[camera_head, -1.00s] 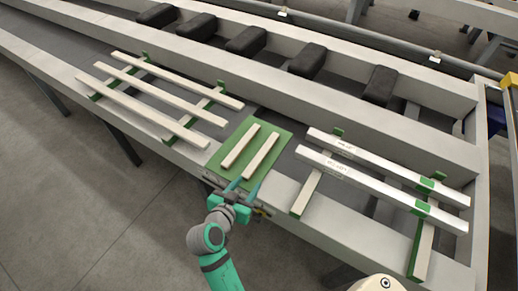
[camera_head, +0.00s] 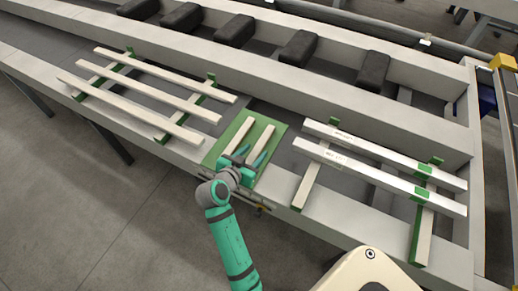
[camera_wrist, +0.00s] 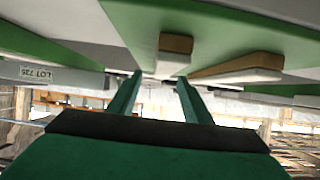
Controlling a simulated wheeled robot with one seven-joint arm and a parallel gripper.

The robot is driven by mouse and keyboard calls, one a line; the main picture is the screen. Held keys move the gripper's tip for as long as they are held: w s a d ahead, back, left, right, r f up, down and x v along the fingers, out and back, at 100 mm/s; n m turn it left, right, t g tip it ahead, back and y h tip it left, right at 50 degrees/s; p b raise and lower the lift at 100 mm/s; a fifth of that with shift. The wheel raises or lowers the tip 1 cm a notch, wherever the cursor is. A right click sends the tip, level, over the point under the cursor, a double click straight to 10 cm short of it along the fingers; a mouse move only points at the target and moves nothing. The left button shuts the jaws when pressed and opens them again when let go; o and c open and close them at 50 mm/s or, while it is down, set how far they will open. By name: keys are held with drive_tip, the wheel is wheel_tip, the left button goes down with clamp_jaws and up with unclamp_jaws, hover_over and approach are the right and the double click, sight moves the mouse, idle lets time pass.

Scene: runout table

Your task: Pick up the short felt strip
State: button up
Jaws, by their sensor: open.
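Two short pale strips lie side by side on a green mat (camera_head: 272,148): a left one (camera_head: 240,132) and a right one (camera_head: 262,131). I cannot tell which is the felt strip. My gripper (camera_head: 249,157) is open and empty, over the near part of the mat, its fingers about the near end of the right strip. In the wrist view, my open fingertips (camera_wrist: 160,76) stand just short of one short strip (camera_wrist: 175,46), with brown and white layers. The other short strip (camera_wrist: 235,70) lies off to the right there. Contact cannot be told.
Long white labelled bars (camera_head: 380,178) lie on supports to the right of the mat. Several long pale strips (camera_head: 150,95) lie on supports to the left. Black blocks (camera_head: 297,48) line the channel behind. A grey rail edges the table's front.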

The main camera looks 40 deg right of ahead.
sight(258, 149)
drive_tip(key=shift+w+x, duration=0.2)
drive_tip(key=shift+x, duration=1.2)
drive_tip(key=shift+w, duration=0.1)
clamp_jaws()
